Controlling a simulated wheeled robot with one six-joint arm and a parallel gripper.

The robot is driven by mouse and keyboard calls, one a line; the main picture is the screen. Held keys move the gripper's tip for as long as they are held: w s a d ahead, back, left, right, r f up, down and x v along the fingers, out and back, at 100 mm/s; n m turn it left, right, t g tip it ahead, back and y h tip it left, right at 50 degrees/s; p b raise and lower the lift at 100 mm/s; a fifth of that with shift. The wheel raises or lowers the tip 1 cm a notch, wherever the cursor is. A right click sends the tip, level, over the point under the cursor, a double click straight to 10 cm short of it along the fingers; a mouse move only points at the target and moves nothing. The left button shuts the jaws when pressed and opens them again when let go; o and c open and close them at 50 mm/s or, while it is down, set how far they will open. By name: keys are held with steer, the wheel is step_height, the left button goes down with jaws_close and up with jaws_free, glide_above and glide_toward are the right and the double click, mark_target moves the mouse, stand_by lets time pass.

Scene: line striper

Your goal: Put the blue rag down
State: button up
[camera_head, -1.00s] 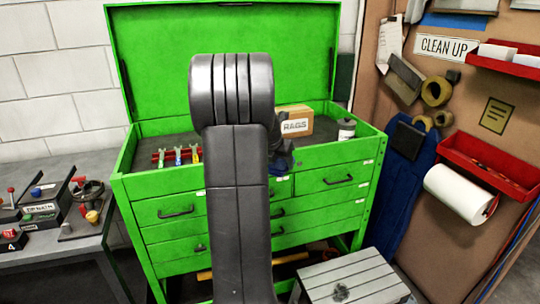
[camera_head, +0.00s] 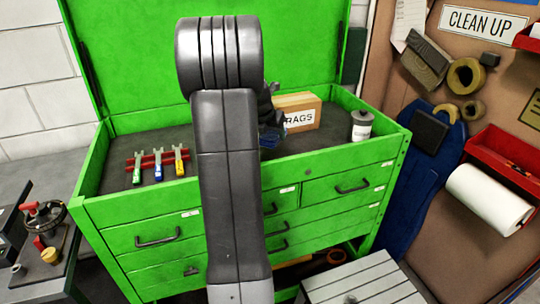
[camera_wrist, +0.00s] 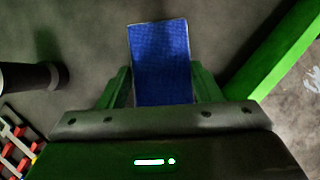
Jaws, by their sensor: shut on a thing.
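In the wrist view the blue rag (camera_wrist: 160,58) is a flat rectangular piece held between the green fingers of my gripper (camera_wrist: 160,88). It is over the dark grey top tray of the green tool chest, and I cannot tell whether it touches the surface. In the head view my gripper (camera_head: 268,118) is mostly hidden behind my arm, just left of the cardboard RAGS box (camera_head: 298,114). A bit of blue (camera_head: 270,139) shows below it.
The green tool chest (camera_head: 335,160) has a raised rim and an open lid. A red rack (camera_head: 160,160) with wrenches lies on its left. A grey can (camera_head: 361,126) stands right of the box.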

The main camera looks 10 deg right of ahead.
step_height(320, 180, down, 10)
steer(key=shift+s+r, duration=0.15)
steer(key=o, duration=0.9)
steer(key=shift+s+a+r, duration=0.1)
steer(key=shift+a+r, duration=0.05)
steer(key=shift+r, duration=0.4)
steer(key=v, duration=1.1)
